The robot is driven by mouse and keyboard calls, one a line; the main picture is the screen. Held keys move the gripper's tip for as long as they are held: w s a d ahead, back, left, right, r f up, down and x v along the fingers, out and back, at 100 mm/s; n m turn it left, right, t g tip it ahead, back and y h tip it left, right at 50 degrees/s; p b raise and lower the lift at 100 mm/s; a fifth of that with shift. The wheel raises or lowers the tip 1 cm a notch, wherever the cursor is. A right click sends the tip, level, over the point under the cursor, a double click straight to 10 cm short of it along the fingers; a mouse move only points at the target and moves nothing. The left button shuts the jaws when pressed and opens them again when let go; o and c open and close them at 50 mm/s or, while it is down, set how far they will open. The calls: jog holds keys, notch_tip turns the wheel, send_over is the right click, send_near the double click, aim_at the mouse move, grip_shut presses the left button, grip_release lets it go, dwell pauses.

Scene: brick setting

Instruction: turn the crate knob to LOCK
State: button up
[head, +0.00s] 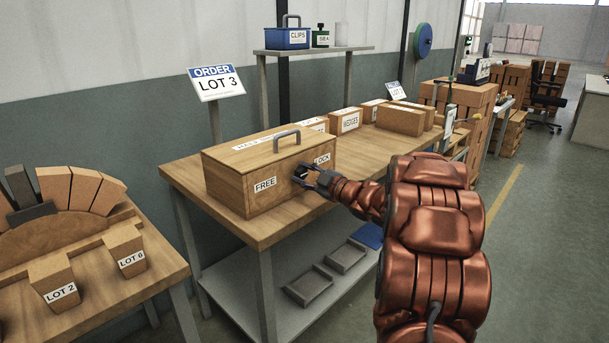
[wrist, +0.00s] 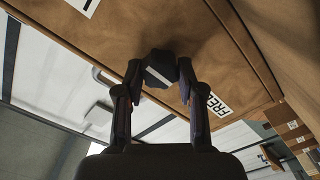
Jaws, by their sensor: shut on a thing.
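The wooden crate (head: 225,188) stands on the workbench with a grey handle on its lid. Its front carries a FREE label (head: 265,185) at left and a LOCK label (head: 322,159) at right. My gripper (head: 306,176) is at the crate front between the two labels. In the wrist view the dark knob (wrist: 160,68) with a pale stripe sits between my fingertips (wrist: 159,75), which are shut on it. The stripe runs slantwise in that view. In the head view my fingers largely hide the knob.
The workbench (head: 262,228) extends behind the crate with several labelled boxes (head: 345,121). A LOT 3 sign (head: 216,83) stands behind the crate. A second table (head: 85,290) with wedge blocks is at left. Grey trays (head: 309,286) lie on the lower shelf.

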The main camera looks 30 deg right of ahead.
jog(key=shift+r+p, duration=0.1)
jog(key=shift+p, duration=0.4)
jog(key=m+p, duration=0.1)
jog(key=p, duration=0.1)
jog(key=m+p, duration=0.1)
jog(key=p, duration=0.1)
jog(key=shift+r+m+p, duration=0.25)
jog(key=shift+m+p, duration=0.05)
jog(key=shift+m, duration=0.1)
jog(key=m+p, duration=0.4)
jog(key=p, duration=0.3)
jog(key=shift+d+m, duration=0.1)
jog(key=shift+m, duration=0.2)
jog(key=m+p, duration=0.5)
jog(key=p, duration=0.1)
jog(key=shift+d+p, duration=0.1)
jog(key=shift+p, duration=0.25)
jog(key=m+p, duration=0.2)
jog(key=m, duration=0.1)
jog(key=m+p, duration=0.1)
jog(key=p, duration=0.1)
jog(key=shift+d+f+m, duration=0.1)
jog(key=shift+f+m, duration=0.2)
jog(key=shift+m, duration=0.1)
jog(key=o, duration=1.1)
jog(key=shift+o, duration=0.2)
